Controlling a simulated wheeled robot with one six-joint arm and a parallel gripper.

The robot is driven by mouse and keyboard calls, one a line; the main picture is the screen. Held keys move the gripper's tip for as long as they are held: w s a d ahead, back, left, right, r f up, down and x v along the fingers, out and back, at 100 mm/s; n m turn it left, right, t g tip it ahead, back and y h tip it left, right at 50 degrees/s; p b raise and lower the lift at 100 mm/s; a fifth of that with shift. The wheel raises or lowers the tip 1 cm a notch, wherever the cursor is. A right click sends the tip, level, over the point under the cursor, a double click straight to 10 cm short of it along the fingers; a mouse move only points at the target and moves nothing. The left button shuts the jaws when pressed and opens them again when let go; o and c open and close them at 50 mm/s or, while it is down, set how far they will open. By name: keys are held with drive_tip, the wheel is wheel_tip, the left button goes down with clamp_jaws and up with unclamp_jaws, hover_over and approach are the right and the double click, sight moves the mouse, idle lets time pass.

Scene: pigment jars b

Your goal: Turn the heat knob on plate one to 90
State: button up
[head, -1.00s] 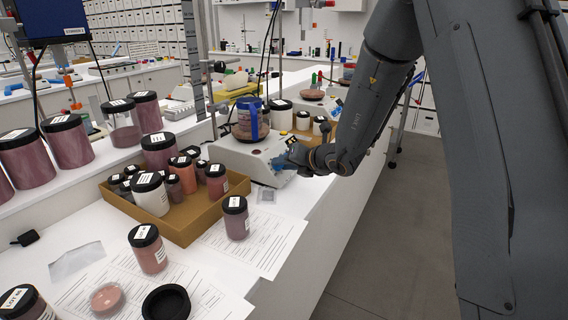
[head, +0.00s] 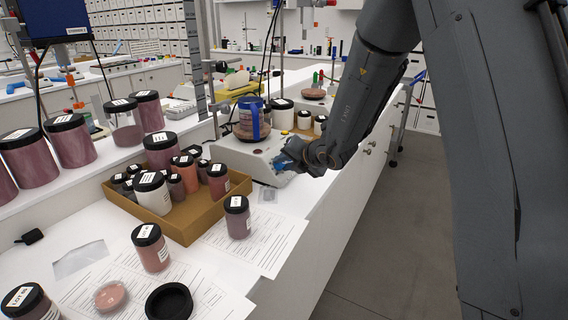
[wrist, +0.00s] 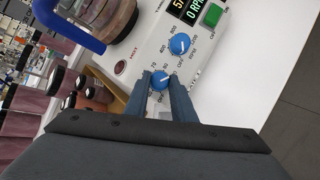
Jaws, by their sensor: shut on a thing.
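The hot plate (head: 238,158) stands on the bench with a beaker in a blue holder (head: 252,120) on top. In the wrist view its sloped front panel (wrist: 150,45) shows a blue heat knob (wrist: 160,80) with a white pointer line. My gripper (wrist: 161,84) is shut on this knob, one finger on each side. A second blue knob (wrist: 180,44), for RPM, is apart from the fingers, beyond them. The display (wrist: 190,10) is partly cut off. In the head view my gripper (head: 284,164) is at the panel, and my wrist hides most of the heat knob.
A cardboard tray of jars (head: 190,222) stands close to the left of the plate. A lone jar (head: 237,216) stands on papers in front. A green switch (wrist: 212,15) is at the panel's far end. The aisle floor (head: 420,240) is clear.

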drive_tip(key=o, duration=1)
drive_tip(key=shift+w+r, duration=0.15)
drive_tip(key=shift+c, duration=0.2)
drive_tip(key=shift+o, duration=0.5)
drive_tip(key=b+v, duration=0.1)
drive_tip(key=v, duration=0.6)
drive_tip(key=shift+s+d, duration=0.15)
drive_tip(key=shift+s, duration=0.2)
drive_tip(key=shift+r, duration=0.15)
